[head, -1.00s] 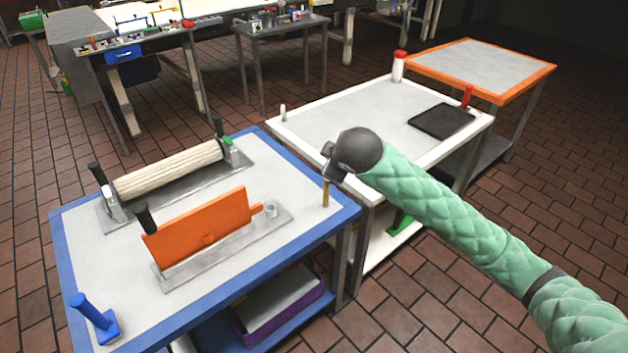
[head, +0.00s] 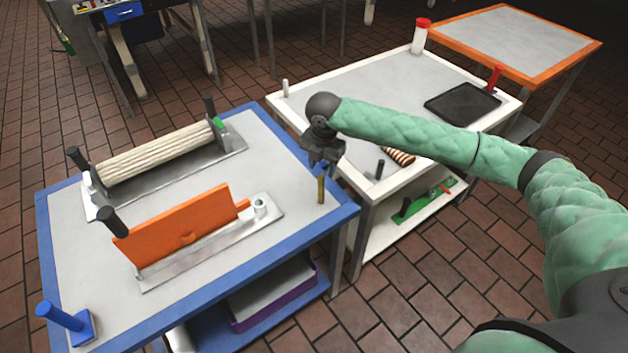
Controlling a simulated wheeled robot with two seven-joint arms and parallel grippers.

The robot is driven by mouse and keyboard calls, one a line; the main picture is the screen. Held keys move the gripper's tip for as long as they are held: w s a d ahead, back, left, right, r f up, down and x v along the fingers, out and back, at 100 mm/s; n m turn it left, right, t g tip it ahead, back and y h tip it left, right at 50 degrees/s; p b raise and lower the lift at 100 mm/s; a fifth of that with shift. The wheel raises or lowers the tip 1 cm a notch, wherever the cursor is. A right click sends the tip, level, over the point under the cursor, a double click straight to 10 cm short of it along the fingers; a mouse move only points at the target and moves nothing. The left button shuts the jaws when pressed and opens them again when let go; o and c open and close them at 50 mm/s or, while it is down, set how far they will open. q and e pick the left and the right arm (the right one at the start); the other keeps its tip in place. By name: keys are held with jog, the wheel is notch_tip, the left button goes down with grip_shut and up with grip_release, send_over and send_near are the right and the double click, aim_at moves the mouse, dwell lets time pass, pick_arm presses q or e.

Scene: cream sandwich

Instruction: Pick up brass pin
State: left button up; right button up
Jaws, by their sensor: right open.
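The brass pin (head: 321,189) stands upright on the blue-edged table (head: 347,211), near its right corner. It is a thin gold-coloured rod. My right gripper (head: 326,166) is open and points down just above the pin's top. I see a small gap between the fingers and the pin, and the pin does not look held. My left gripper is not in view.
An orange plate fixture (head: 180,226) with a small metal socket (head: 260,205) stands left of the pin. A ribbed roller (head: 155,155) lies behind it. A white-edged table (head: 290,108) adjoins at right, with a black tray (head: 462,103) and a striped object (head: 398,155).

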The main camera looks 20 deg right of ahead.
aim_at(321, 176)
jog(key=shift+s+f+n, duration=0.1)
jog(key=shift+s+n, duration=0.15)
jog(key=shift+n, duration=0.75)
jog(key=shift+s+a+r+n+g, duration=0.2)
jog(key=shift+s+n, duration=0.1)
jog(key=shift+n, duration=0.3)
jog(key=shift+s+a+r+n+g, duration=0.15)
jog(key=shift+s+n, duration=0.1)
jog(key=shift+n, duration=0.75)
jog(key=shift+w+f, duration=0.1)
jog(key=shift+w+d+f+n, duration=0.2)
jog(key=shift+f+n, duration=0.1)
jog(key=shift+f, duration=0.3)
jog(key=shift+s+a+f+p, duration=0.15)
jog(key=shift+s+f+p, duration=0.05)
jog(key=shift+f+p, duration=0.5)
jog(key=f, duration=0.1)
jog(key=f+p, duration=0.2)
jog(key=shift+w+f, duration=0.25)
jog(key=shift+f, duration=0.85)
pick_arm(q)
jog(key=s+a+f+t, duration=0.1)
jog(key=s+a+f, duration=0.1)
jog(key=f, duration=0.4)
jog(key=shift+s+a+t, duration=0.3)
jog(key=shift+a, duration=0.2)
pick_arm(e)
grip_shut()
